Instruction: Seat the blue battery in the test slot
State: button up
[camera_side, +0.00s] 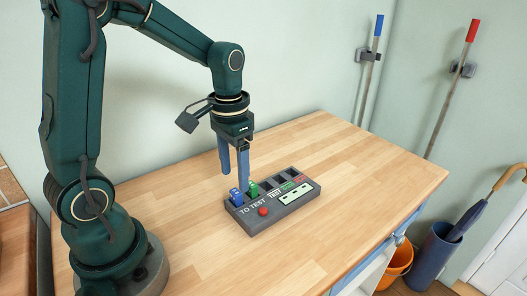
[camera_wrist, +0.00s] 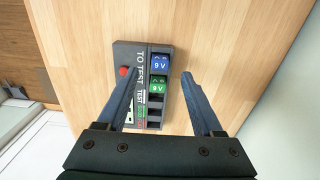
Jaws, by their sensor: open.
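The blue battery (camera_side: 236,195), marked 9V, stands upright in the end bay of the grey tester block (camera_side: 265,222), beside the words TO TEST. It shows in the wrist view (camera_wrist: 160,63) at the block's upper end. A green 9V battery (camera_wrist: 157,86) stands in the bay beside it. The dark bay (camera_wrist: 154,104) after the green one, by the word TEST, looks empty. My gripper (camera_side: 235,180) is open and empty over this end of the block. In the wrist view its fingers (camera_wrist: 160,74) lie either side of the batteries, apart from them.
The block has a red button (camera_side: 263,211), a pale display panel (camera_side: 295,194) and more dark bays with green and red labels. The wooden tabletop (camera_side: 375,170) around it is clear. An orange bucket (camera_side: 396,262) and an umbrella stand (camera_side: 432,258) are on the floor at right.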

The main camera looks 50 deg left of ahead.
aim_at(236, 192)
jog(key=shift+f, duration=2.3)
grip_shut()
